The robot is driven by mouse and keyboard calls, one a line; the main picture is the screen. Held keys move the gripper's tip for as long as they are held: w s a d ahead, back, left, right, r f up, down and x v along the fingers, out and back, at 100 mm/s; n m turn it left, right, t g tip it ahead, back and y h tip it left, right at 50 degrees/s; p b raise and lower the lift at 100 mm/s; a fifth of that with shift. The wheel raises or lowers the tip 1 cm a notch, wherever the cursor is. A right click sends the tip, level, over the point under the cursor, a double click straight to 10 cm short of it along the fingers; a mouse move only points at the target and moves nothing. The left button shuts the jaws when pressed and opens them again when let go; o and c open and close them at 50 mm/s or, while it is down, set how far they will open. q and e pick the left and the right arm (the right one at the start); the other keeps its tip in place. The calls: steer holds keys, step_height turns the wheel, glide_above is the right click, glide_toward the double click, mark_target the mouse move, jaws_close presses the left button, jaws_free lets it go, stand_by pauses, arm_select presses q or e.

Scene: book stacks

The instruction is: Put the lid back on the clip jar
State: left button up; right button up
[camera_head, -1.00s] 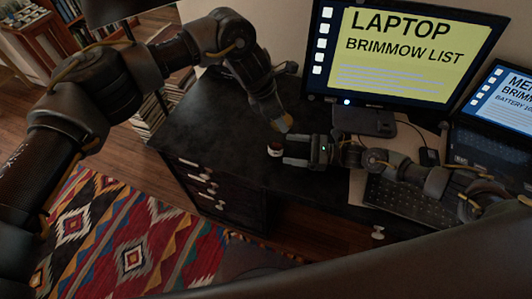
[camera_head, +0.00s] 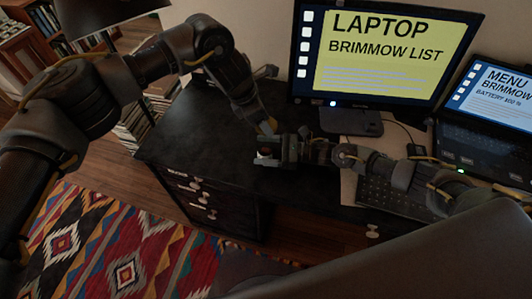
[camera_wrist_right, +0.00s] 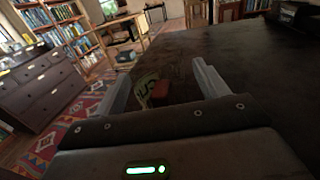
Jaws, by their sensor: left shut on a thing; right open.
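The clip jar (camera_head: 264,153) is a small clear jar on the black desk, near its front edge. My left gripper (camera_head: 268,127) points down just behind and above the jar. It is shut on the lid, which is too small and covered to make out clearly.
A monitor (camera_head: 385,50) on its stand (camera_head: 352,122), a laptop (camera_head: 490,115) and a keyboard (camera_head: 395,195) stand right of the jar. The left part of the desk top (camera_head: 195,125) is clear. A patterned rug (camera_head: 130,245) lies on the floor in front.

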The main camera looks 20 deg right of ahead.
steer(key=shift+x, duration=0.9)
steer(key=c, duration=1.5)
arm_select(q)
glide_above(263, 139)
steer(key=s, duration=0.2)
steer(key=shift+s+a+f, duration=0.1)
steer(key=shift+a+f, duration=0.1)
steer(key=shift+f, duration=1.05)
steer(key=shift+s+a+f, duration=0.1)
steer(key=shift+a+f, duration=0.05)
steer(key=shift+f, duration=1.1)
arm_select(e)
steer(key=shift+o, duration=0.2)
arm_select(q)
steer(key=shift+f, duration=0.9)
steer(key=shift+f, duration=0.55)
